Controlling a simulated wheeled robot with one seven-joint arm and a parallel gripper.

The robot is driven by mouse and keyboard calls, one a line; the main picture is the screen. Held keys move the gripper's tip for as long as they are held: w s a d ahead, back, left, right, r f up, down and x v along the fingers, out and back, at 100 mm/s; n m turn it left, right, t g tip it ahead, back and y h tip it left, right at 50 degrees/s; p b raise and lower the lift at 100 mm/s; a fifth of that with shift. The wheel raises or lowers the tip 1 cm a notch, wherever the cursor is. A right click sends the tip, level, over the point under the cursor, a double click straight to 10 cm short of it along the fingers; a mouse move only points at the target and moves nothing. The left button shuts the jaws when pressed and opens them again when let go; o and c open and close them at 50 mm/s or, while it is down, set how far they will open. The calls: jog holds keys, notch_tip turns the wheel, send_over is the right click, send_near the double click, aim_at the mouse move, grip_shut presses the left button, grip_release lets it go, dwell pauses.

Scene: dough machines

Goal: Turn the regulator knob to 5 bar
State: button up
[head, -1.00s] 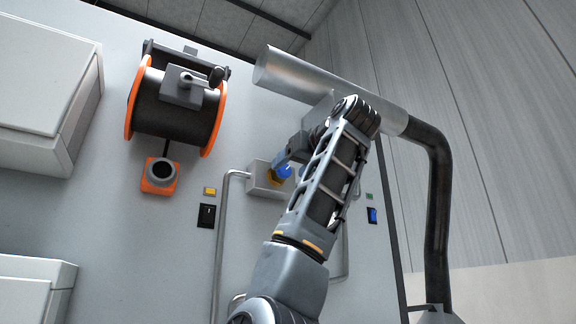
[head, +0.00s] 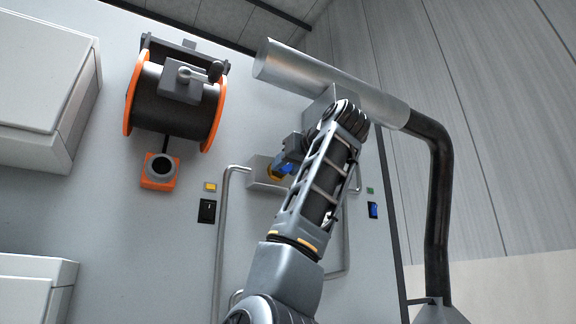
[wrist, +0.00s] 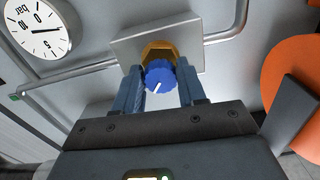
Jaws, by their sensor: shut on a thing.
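The blue regulator knob (wrist: 159,75) has a ribbed edge and a white mark that points down and slightly left in the wrist view. It sits on a brass collar (wrist: 158,51) on a grey block (wrist: 132,44). My gripper (wrist: 160,84) has one finger on each side of the knob and is shut on it. In the head view the knob (head: 286,168) is partly hidden by my gripper (head: 290,158). A round white gauge (wrist: 40,28) marked "bar" shows at the wrist view's upper left. Its black needle is too small to read exactly.
Grey pipes (head: 221,240) run along the wall from the block. An orange-rimmed reel (head: 174,98) and an orange fitting (head: 159,171) are left. A large silver pipe (head: 330,85) passes above my arm. A black switch (head: 206,211) and yellow button (head: 210,187) are nearby.

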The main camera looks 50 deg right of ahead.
jog(key=shift+c, duration=1.3)
jog(key=shift+m, duration=0.4)
jog(key=m, duration=0.4)
jog(key=shift+a+m, duration=0.1)
jog(key=shift+m, duration=0.2)
jog(key=m, duration=0.5)
jog(key=shift+r, duration=0.1)
jog(key=o, duration=1.1)
jog(key=shift+c, duration=0.2)
